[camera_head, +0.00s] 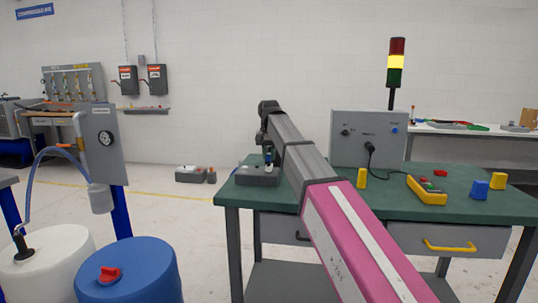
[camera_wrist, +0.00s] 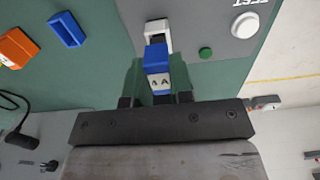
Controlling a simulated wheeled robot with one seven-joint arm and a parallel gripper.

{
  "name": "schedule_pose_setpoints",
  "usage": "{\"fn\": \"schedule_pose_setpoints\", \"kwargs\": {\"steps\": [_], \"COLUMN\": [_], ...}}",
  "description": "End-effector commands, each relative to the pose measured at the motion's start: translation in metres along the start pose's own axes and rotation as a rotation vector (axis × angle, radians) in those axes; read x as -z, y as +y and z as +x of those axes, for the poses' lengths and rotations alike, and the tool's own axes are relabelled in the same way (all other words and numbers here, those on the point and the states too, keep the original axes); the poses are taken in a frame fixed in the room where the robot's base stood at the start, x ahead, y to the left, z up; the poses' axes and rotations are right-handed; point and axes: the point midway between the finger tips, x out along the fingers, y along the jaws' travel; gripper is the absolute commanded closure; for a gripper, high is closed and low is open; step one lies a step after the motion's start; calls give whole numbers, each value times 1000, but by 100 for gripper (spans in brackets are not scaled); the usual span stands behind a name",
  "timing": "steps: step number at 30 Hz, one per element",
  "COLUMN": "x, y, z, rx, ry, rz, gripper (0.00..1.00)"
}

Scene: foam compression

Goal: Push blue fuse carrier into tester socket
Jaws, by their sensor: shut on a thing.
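The blue fuse carrier (camera_wrist: 157,56), blue with a white lettered part, sits between the fingers of my gripper (camera_wrist: 158,78) in the wrist view. My gripper is shut on it. The grey tester (camera_wrist: 200,25) lies ahead, with a white socket (camera_wrist: 157,29) directly beyond the carrier's blue end. Carrier and socket overlap in the picture; I cannot tell how deep the carrier sits, or whether they touch. In the head view the tester (camera_head: 257,180) stands at the bench's left end, and a small blue part of the carrier (camera_head: 268,156) shows above it. My arm hides much there.
The tester has a green light (camera_wrist: 205,53) and white button (camera_wrist: 245,24). A blue piece (camera_wrist: 67,30) and orange piece (camera_wrist: 14,47) lie left of it. A grey console (camera_head: 368,138), yellow meter (camera_head: 427,190) and several blocks occupy the green bench (camera_head: 330,172).

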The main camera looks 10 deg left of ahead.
Motion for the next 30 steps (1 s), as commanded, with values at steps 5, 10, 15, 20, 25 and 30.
{"fn": "schedule_pose_setpoints", "kwargs": {"steps": [5, 10, 15, 20, 25, 30], "x": [0, 0, 0, 0, 0, 0], "y": [0, 0, 0, 0, 0, 0], "z": [3, 6, 9, 12, 15, 18], "rx": [0, 0, 0, 0, 0, 0], "ry": [0, 0, 0, 0, 0, 0], "rz": [0, 0, 0, 0, 0, 0], "gripper": [100, 100, 100, 100, 100, 100]}}
